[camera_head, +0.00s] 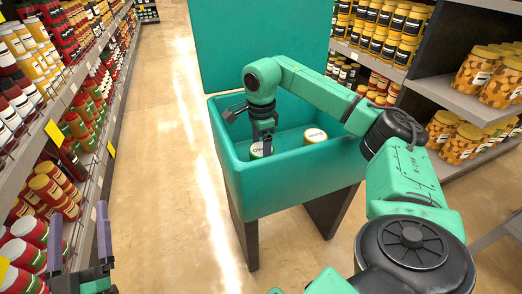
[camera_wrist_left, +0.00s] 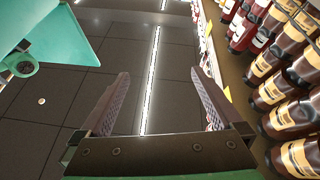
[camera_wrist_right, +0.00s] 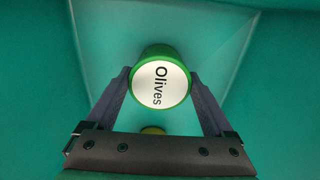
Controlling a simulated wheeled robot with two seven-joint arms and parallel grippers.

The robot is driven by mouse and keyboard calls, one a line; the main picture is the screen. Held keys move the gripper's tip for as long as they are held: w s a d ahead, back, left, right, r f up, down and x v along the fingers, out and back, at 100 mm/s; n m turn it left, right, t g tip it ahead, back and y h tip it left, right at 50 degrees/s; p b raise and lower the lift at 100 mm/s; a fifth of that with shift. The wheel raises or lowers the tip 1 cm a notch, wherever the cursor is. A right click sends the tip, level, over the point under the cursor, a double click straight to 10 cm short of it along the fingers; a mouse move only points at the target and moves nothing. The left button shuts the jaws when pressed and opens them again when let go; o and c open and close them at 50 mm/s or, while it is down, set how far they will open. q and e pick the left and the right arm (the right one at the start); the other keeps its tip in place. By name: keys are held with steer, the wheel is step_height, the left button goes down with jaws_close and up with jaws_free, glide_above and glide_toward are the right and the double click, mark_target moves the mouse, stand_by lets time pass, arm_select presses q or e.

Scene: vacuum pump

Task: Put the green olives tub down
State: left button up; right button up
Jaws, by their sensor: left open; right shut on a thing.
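The green olives tub (camera_wrist_right: 160,85) has a white lid reading "Olives" and a green rim. It sits between the fingers of my right gripper (camera_wrist_right: 160,88), which is shut on it. In the head view the tub (camera_head: 256,152) is inside the teal bin (camera_head: 285,188), on its left side, partly hidden by the right gripper (camera_head: 263,140). I cannot tell whether the tub touches the bin floor. My left gripper (camera_head: 79,235) is open and empty at the lower left; its spread fingers also show in the left wrist view (camera_wrist_left: 160,80).
A second tub (camera_head: 315,136) with a white lid and yellowish rim stands in the bin, right of the olives tub. The bin has a raised lid (camera_head: 258,45) behind and dark legs. Stocked shelves (camera_head: 85,185) line the left; more stand at right. The aisle floor (camera_head: 155,190) is clear.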

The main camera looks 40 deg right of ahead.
mark_target(261, 149)
steer(key=o, duration=1.4)
steer(key=shift+f, duration=0.1)
steer(key=shift+r, duration=0.3)
step_height(261, 149, up, 3)
steer(key=shift+f+p, duration=0.1)
steer(key=shift+p, duration=0.65)
step_height(261, 149, up, 3)
steer(key=shift+p, duration=0.7)
arm_select(q)
steer(key=s+f+g+p, duration=0.1)
steer(key=s+f+g, duration=0.2)
steer(key=f, duration=0.4)
steer(key=s+d+f+g+y, duration=0.1)
steer(key=s+f+g, duration=0.2)
steer(key=s+f, duration=0.2)
steer(key=s+d+f+n+g+p, duration=0.1)
steer(key=s+f+g, duration=0.3)
steer(key=f, duration=0.7)
steer(key=shift+s+y+p, duration=0.3)
steer(key=shift+s, duration=0.1)
arm_select(e)
step_height(261, 149, up, 6)
steer(key=shift+f, duration=0.1)
